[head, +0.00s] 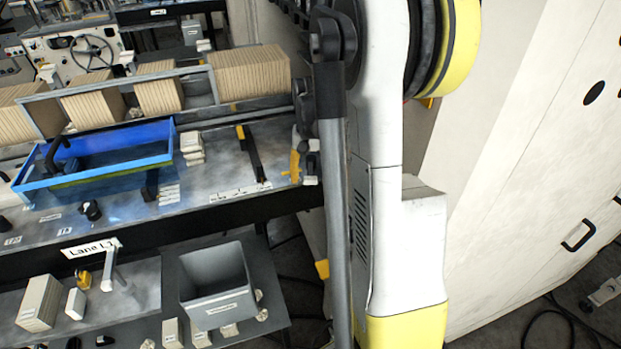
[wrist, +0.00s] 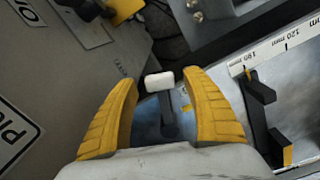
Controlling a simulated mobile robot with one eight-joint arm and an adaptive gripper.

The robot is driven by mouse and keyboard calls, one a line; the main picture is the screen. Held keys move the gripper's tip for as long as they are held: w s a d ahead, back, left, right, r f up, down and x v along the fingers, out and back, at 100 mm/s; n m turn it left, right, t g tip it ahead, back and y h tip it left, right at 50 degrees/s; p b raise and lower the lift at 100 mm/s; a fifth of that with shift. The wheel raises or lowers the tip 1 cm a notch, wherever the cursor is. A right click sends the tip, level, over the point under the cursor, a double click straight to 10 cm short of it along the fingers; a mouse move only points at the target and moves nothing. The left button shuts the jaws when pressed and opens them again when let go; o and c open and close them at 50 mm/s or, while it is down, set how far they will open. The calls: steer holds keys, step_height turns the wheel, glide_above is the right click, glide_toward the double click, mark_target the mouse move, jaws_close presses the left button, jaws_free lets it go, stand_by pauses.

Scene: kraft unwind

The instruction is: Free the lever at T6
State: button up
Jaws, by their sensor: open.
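In the wrist view a small lever with a white block-shaped tip (wrist: 159,82) and a dark stem (wrist: 168,118) stands between the fingers of my gripper (wrist: 158,77). The yellow fingers are open, one on each side of the lever, with visible gaps between them and the white tip. No T6 label is readable, so I cannot confirm which lever this is. In the head view my arm hides most of this spot. Only some yellow shows beside it at the right end of the bench.
A measuring scale (wrist: 288,45) and a black bracket (wrist: 262,115) lie right of my gripper. A grey panel (wrist: 60,80) with labels is at left. In the head view, a blue tray (head: 172,150) sits on the bench and a grey bin (head: 190,282) stands below.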

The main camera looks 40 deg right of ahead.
step_height(320, 180, up, 12)
steer(key=shift+f, duration=0.2)
stand_by(0.5)
steer(key=s+a+f+n+t+b, duration=0.2)
steer(key=s+a+f+n+b, duration=0.1)
steer(key=a, duration=0.6)
steer(key=s+a+f+n+t+b, duration=0.2)
steer(key=s+a+f+n+b, duration=0.1)
steer(key=a, duration=0.7)
steer(key=s+a+f+n+t+b, duration=0.3)
steer(key=s+a+f+b, duration=0.1)
steer(key=a, duration=0.6)
steer(key=shift+s+b, duration=0.2)
steer(key=shift+b, duration=0.15)
